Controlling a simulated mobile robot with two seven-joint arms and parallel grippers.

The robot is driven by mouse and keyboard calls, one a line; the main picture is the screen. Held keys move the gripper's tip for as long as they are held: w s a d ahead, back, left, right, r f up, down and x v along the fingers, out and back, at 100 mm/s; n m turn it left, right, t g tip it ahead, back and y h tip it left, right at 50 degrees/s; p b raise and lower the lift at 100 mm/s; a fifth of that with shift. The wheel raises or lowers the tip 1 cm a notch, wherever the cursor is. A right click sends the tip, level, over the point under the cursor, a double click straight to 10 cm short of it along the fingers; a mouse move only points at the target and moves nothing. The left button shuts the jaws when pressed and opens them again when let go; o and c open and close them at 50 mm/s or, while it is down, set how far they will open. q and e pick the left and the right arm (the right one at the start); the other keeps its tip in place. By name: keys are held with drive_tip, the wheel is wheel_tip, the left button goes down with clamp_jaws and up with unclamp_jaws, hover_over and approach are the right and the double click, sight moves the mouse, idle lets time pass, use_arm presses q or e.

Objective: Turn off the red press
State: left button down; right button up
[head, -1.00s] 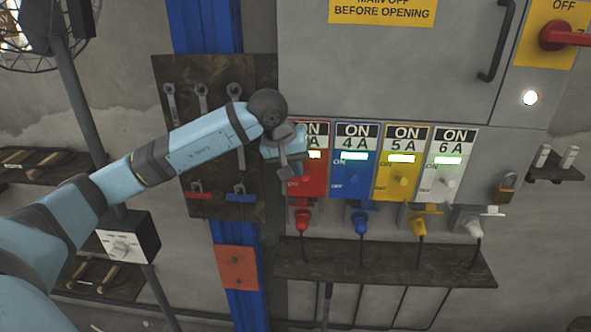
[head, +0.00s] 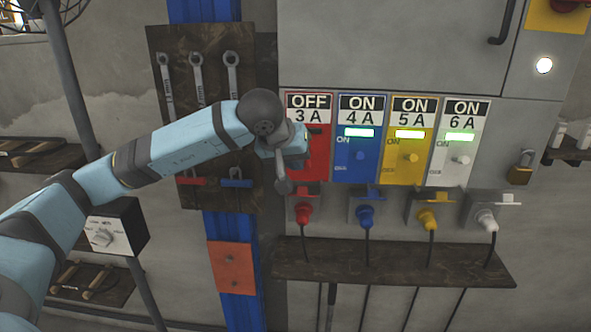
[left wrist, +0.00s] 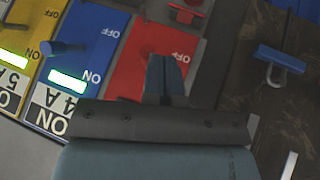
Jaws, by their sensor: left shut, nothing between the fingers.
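The red press's switch panel (head: 319,158) is the leftmost of the row on the grey cabinet. Its sign (head: 309,108) reads OFF 3 A, and no green light shows on it. My left gripper (head: 299,143) is shut and empty in front of the panel's left part; it hides the switch knob. In the left wrist view the closed fingers (left wrist: 168,78) lie over the red panel (left wrist: 135,68); whether they touch it I cannot tell. The red plug (head: 303,212) sits in its socket below the panel, with a cable hanging down. My right gripper is not in view.
Blue (head: 358,165), yellow (head: 407,164) and white (head: 457,165) panels stand close to the right, all reading ON with green lights. A dark tool board (head: 215,85) with wrenches is at the left. A dark shelf (head: 390,265) juts out below the plugs.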

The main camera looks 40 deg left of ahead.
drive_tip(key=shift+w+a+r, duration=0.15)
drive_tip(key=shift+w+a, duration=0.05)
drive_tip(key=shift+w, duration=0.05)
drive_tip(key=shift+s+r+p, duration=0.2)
drive_tip(key=shift+p, duration=0.25)
idle(0.5)
